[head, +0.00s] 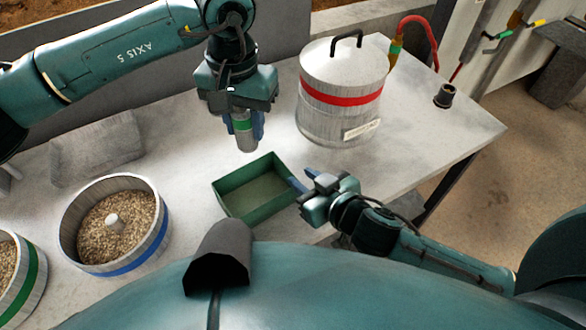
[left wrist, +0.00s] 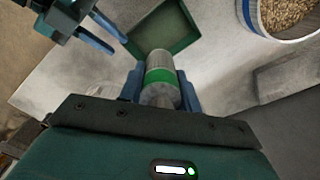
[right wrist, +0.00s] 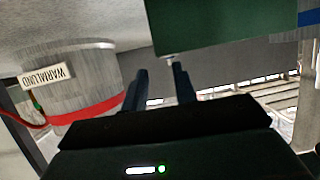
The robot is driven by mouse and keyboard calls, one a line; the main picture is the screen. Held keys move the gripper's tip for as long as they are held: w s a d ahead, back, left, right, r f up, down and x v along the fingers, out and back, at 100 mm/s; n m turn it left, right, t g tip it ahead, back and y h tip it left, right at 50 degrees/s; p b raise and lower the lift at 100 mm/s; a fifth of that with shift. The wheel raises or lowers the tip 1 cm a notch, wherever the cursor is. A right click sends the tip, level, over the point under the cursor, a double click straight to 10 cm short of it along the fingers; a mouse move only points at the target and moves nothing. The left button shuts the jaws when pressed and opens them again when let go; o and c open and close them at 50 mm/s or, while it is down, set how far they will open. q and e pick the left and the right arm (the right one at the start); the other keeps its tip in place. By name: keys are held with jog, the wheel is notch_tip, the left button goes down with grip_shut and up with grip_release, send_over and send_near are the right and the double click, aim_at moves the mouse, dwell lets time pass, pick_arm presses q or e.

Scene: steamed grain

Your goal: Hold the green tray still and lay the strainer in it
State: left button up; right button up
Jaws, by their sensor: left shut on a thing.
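The strainer is a grey cylinder with a green band (head: 246,140). My left gripper (head: 243,122) is shut on it and holds it above the table, just behind the tray. It also shows between the fingers in the left wrist view (left wrist: 160,75). The green tray (head: 233,213) is rectangular, looks empty and lies on the table near its front edge. My right gripper (head: 300,186) is at the tray's right wall, its fingers apart. In the right wrist view the tray (right wrist: 205,28) is just beyond the fingertips; whether they touch it cannot be told.
A lidded metal pot with a red band (head: 340,95) stands right of the strainer. A blue-banded tub of grain (head: 152,245) is on the left, with a green-banded tub (head: 30,290) at the corner. A grey slab (head: 97,150) lies behind. Table between tub and tray is clear.

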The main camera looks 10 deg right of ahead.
jog(key=x, duration=0.6)
jog(key=shift+w, duration=0.1)
grip_shut()
dwell(0.5)
